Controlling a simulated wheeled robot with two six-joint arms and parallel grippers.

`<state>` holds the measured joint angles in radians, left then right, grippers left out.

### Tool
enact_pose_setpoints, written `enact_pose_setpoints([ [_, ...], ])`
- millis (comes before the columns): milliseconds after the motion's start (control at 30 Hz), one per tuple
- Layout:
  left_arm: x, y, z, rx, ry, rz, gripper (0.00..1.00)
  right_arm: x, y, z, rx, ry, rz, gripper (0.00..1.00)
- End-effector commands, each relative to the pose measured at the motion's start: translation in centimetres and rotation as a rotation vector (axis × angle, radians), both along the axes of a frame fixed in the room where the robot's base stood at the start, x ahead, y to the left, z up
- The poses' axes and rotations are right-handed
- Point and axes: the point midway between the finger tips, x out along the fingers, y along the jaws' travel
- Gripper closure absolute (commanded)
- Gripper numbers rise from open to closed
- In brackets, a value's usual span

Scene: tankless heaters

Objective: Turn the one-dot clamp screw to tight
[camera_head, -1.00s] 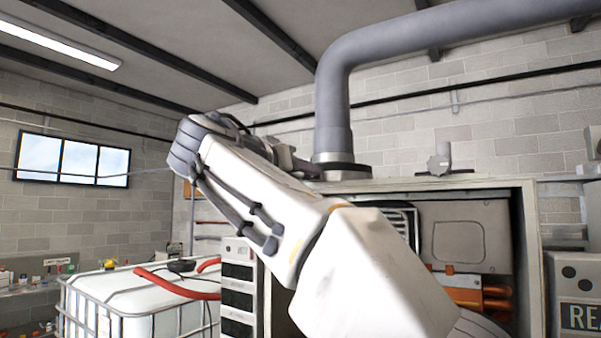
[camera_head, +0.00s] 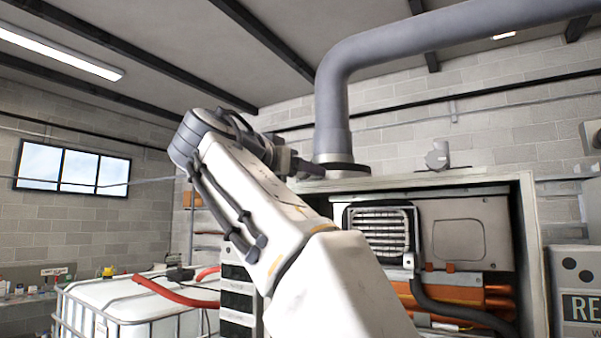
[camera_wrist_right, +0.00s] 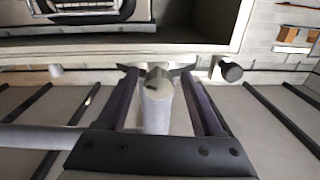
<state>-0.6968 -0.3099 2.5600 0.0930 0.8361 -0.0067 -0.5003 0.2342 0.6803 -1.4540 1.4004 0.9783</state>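A grey pipe (camera_head: 332,110) stands on a dark flange (camera_head: 340,165) on top of the heater cabinet (camera_head: 465,181). In the right wrist view, which looks upside down, a pale faceted screw-like head (camera_wrist_right: 158,82) sits in front of the pipe (camera_wrist_right: 155,115). My right gripper (camera_wrist_right: 158,76) is open, one dark finger on each side of this head; I cannot tell whether they touch it. In the head view the right gripper (camera_head: 308,168) reaches the flange from the left, partly behind my arm. My left gripper is out of view.
A grey knob (camera_head: 437,157) on a bracket stands on the cabinet right of the pipe. A dark round knob (camera_wrist_right: 229,71) shows right of my fingers in the wrist view. The open cabinet holds a grille (camera_head: 380,232) and orange pipes. A white tank (camera_head: 140,300) stands lower left.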

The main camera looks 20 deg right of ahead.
Motion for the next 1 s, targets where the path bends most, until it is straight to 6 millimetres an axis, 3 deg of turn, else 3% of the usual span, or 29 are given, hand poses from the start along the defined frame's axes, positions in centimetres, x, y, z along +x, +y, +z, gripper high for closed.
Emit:
enact_pose_setpoints([
  [367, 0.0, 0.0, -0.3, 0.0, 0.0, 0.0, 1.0, -0.5, 0.7, -0.1, 0.0, 0.0, 0.002, 0.33],
  [800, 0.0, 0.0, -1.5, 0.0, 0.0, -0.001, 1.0, -5.7, 6.8, -0.2, 0.001, 0.0, 0.004, 0.33],
  [1000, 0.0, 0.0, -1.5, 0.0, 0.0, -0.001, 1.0, -6.7, 7.9, -0.1, 0.0, 0.0, 0.0, 0.33],
])
